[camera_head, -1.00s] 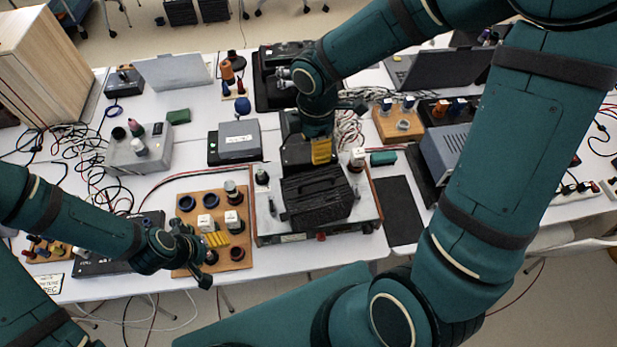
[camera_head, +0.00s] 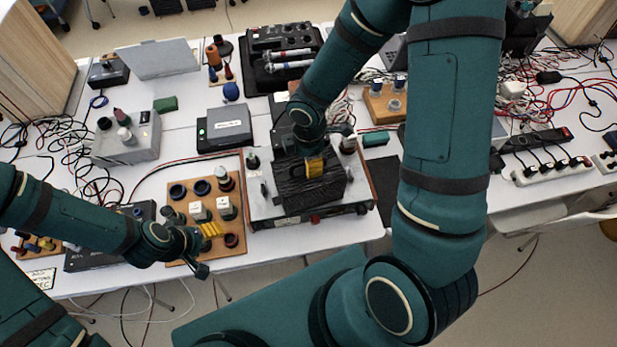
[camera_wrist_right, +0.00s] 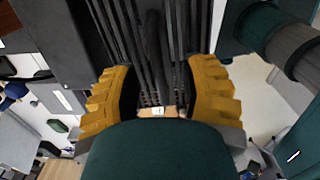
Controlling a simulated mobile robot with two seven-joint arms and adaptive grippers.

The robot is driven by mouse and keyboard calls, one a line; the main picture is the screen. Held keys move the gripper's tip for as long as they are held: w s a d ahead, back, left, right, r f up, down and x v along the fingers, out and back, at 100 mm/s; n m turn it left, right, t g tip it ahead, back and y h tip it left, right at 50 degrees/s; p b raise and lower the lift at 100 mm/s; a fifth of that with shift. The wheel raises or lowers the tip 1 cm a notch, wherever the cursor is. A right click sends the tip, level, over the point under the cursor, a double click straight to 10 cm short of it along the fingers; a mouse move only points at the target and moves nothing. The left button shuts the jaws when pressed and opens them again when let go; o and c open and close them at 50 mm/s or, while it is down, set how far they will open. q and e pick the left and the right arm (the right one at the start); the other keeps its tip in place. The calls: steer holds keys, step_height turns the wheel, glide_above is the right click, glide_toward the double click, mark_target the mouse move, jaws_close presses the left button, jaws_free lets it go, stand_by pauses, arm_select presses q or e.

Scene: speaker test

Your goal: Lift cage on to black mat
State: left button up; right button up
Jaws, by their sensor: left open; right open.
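The black slatted cage (camera_head: 312,192) sits on a grey instrument box (camera_head: 258,205) in the middle of the head view. My right gripper (camera_head: 314,167) is over the top of the cage, its yellow pads open. In the right wrist view the open pads of my right gripper (camera_wrist_right: 160,97) stand either side of the cage's dark bars (camera_wrist_right: 170,45); contact cannot be told. The black mat (camera_head: 387,182) lies flat right of the instrument box, partly hidden by my right arm. My left gripper (camera_head: 209,231) is open and empty above the wooden socket board.
The wooden board (camera_head: 180,250) with several sockets and white blocks stands left of the instrument box. A black box (camera_head: 224,128) and a wooden block stand (camera_head: 382,107) are behind. A power strip (camera_head: 552,170) lies at the right. Cables cover the left side.

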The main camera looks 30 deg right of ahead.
steer(key=shift+f, duration=0.45)
jaws_close()
steer(key=shift+r, duration=0.15)
steer(key=shift+r, duration=0.6)
step_height(320, 180, up, 17)
steer(key=p, duration=0.2)
steer(key=shift+f, duration=0.15)
